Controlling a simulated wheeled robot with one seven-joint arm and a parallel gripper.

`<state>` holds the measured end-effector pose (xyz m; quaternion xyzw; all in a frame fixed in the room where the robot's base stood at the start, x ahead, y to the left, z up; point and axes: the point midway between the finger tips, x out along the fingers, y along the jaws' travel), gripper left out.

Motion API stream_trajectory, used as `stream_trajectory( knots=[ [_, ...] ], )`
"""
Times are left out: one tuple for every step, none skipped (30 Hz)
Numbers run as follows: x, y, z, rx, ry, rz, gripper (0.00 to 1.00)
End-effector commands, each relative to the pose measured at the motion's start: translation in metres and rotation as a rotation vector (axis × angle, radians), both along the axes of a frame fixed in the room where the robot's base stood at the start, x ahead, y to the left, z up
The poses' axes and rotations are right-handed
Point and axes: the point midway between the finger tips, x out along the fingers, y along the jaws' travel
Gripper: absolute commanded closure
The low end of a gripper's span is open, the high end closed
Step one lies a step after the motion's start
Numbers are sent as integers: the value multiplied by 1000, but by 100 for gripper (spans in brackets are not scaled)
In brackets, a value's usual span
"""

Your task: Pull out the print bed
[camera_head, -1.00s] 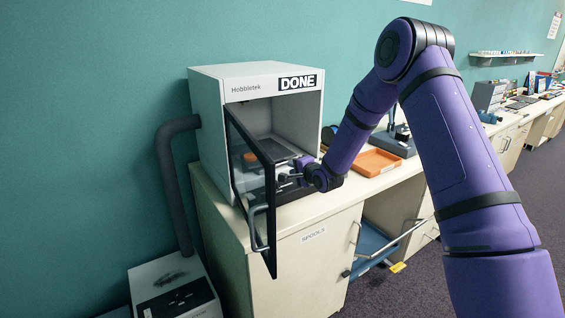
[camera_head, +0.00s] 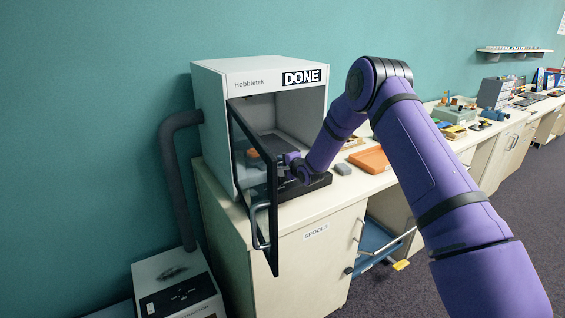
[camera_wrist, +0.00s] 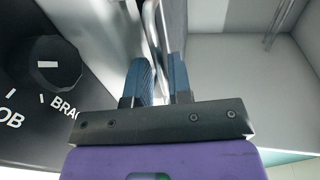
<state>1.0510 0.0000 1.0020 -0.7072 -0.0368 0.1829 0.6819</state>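The white printer (camera_head: 208,131), marked Hobbletek with a DONE sign, stands on the counter with its dark-framed glass door (camera_head: 262,222) swung open. A small orange-brown piece shows inside, partly hidden by the door. My gripper (camera_head: 284,168) is at the bed's front, partly behind the door glass. In the wrist view my blue fingers (camera_wrist: 160,80) stand on either side of a shiny metal handle (camera_wrist: 155,30), closed close around it.
A black panel with a knob (camera_wrist: 46,62) is left of my fingers in the wrist view. An orange tray (camera_head: 370,160) and a small grey block (camera_head: 343,169) lie on the counter right of the printer. A grey hose (camera_head: 172,170) runs down the printer's left side.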

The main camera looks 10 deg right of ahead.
Motion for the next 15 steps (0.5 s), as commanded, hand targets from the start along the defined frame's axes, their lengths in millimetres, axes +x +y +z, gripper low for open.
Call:
stream_trajectory(
  knots=[
    [3,2,-1,1,-1,1,81],
    [4,2,-1,1,-1,1,81],
    [5,2,-1,1,-1,1,81],
    [6,3,-1,1,-1,1,81],
    [6,3,-1,0,0,1,81],
    [6,3,-1,0,0,1,81],
    [6,3,-1,0,0,1,81],
    [6,3,-1,0,0,1,81],
    [6,3,-1,0,0,1,81],
    [6,3,-1,0,0,1,81],
    [6,3,-1,0,0,1,81],
    [6,3,-1,0,0,1,85],
    [6,2,-1,0,0,0,92],
    [6,2,-1,0,0,0,99],
    [6,2,-1,0,0,0,100]
  ],
)
